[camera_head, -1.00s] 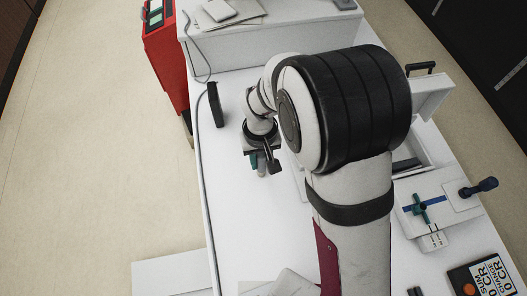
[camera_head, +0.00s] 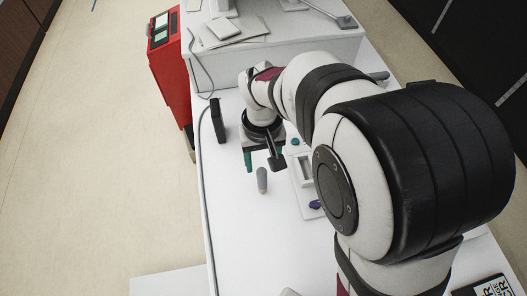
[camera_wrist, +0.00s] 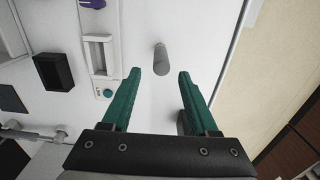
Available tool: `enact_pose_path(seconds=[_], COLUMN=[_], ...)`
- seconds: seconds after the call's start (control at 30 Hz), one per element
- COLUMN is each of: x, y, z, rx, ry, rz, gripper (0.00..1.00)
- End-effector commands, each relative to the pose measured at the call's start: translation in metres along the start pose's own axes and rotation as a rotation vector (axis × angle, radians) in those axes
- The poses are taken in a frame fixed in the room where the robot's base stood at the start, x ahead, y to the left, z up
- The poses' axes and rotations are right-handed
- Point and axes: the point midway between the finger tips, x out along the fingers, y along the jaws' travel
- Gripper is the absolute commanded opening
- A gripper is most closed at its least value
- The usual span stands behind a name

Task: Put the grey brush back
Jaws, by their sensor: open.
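A small grey cylinder (camera_head: 262,180), which looks like the grey brush, stands on the white counter (camera_head: 240,240). No bristles can be made out. In the wrist view the grey cylinder (camera_wrist: 161,60) lies just beyond the fingertips, roughly midway between them. My gripper (camera_head: 255,160) has teal fingers and is beside the cylinder, towards the back of the counter, apart from it. In the wrist view my gripper (camera_wrist: 158,75) is spread open with nothing between its fingers. No holder for the brush can be identified.
A white slotted unit (camera_wrist: 100,55) with a teal knob (camera_wrist: 107,93) stands beside the cylinder. A black upright block (camera_head: 217,118) and a cable are at the counter's left edge. A black box (camera_wrist: 55,70) is further off. The counter front is clear.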

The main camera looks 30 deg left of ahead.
Motion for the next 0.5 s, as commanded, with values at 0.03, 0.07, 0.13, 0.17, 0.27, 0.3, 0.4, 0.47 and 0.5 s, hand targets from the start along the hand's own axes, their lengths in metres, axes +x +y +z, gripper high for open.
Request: enact_pose_path(seconds=[0.03, 0.07, 0.13, 0.17, 0.27, 0.3, 0.4, 0.47, 0.5], x=[-0.012, -0.018, -0.029, -0.033, -0.040, -0.040, -0.046, -0.059, -0.071], y=[0.000, 0.000, 0.000, 0.000, 0.000, 0.000, 0.010, 0.035, 0.058], z=[-0.001, -0.001, 0.000, 0.000, 0.000, 0.000, 0.006, 0.025, 0.049], rx=[0.001, 0.000, 0.001, 0.000, -0.001, -0.001, 0.037, 0.146, 0.264], ry=[0.004, 0.004, 0.002, 0.002, 0.000, -0.001, -0.001, 0.001, 0.000], rz=[-0.001, 0.000, 0.000, 0.000, 0.001, 0.001, -0.003, -0.015, -0.028], gripper=[0.60, 0.60, 0.60, 0.60, 0.60, 0.60, 0.60, 0.60, 0.60])
